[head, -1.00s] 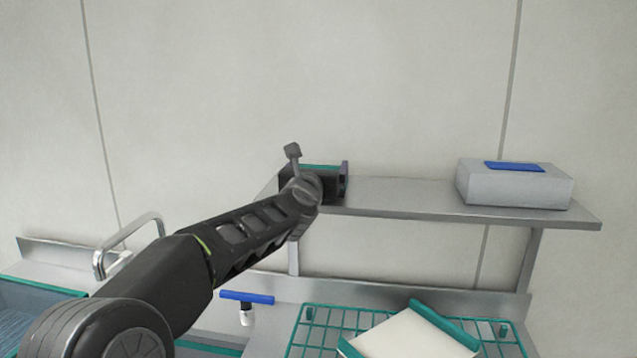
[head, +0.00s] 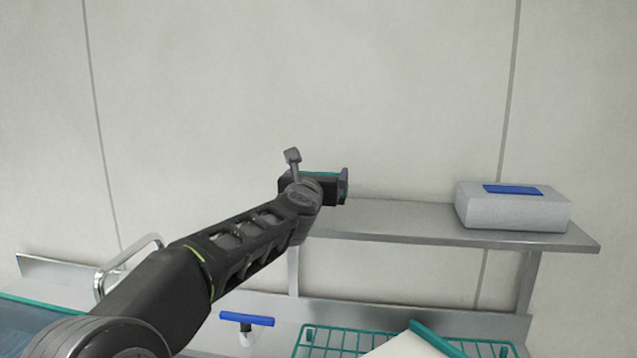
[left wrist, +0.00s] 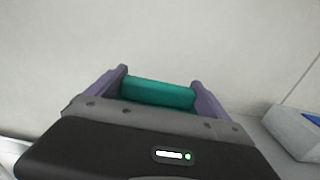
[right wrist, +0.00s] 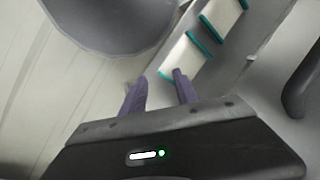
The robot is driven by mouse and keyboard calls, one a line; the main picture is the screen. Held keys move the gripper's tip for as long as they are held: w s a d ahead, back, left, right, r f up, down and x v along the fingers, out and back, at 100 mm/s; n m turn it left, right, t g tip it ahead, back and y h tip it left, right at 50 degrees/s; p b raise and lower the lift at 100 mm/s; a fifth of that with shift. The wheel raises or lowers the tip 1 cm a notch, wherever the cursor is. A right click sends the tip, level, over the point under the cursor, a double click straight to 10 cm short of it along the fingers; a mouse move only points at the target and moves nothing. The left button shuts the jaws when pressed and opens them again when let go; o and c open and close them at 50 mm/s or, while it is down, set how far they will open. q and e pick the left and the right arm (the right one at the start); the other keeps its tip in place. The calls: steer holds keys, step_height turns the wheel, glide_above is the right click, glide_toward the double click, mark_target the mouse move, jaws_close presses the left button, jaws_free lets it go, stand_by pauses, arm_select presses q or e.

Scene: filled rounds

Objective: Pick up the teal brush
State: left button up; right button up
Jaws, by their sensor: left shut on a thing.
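The teal brush shows as a teal block (left wrist: 158,93) between the two purple fingers of my left gripper (left wrist: 160,80) in the left wrist view. The gripper is shut on it. In the head view a thin teal strip of the brush (head: 326,174) shows behind my left gripper (head: 344,184), above the left end of the metal shelf (head: 400,218). The gripper and arm hide most of the brush and that shelf end. My right gripper (right wrist: 159,80) shows only in the right wrist view, open and with nothing between its fingers.
A grey box (head: 512,210) with a blue top piece (head: 513,189) stands at the shelf's right end. The shelf between is clear. Below are a blue-handled tool (head: 247,319), a teal wire rack (head: 330,342), a white board with teal edge (head: 405,347) and a tap (head: 128,262).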

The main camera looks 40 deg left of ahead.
mark_target(318, 173)
arm_select(q)
step_height(318, 173, up, 4)
steer(key=shift+f, duration=0.1)
steer(key=shift+r, duration=1.25)
arm_select(e)
steer(key=shift+d+r, duration=0.1)
steer(key=shift+r, duration=0.55)
arm_select(q)
steer(key=shift+f, duration=0.1)
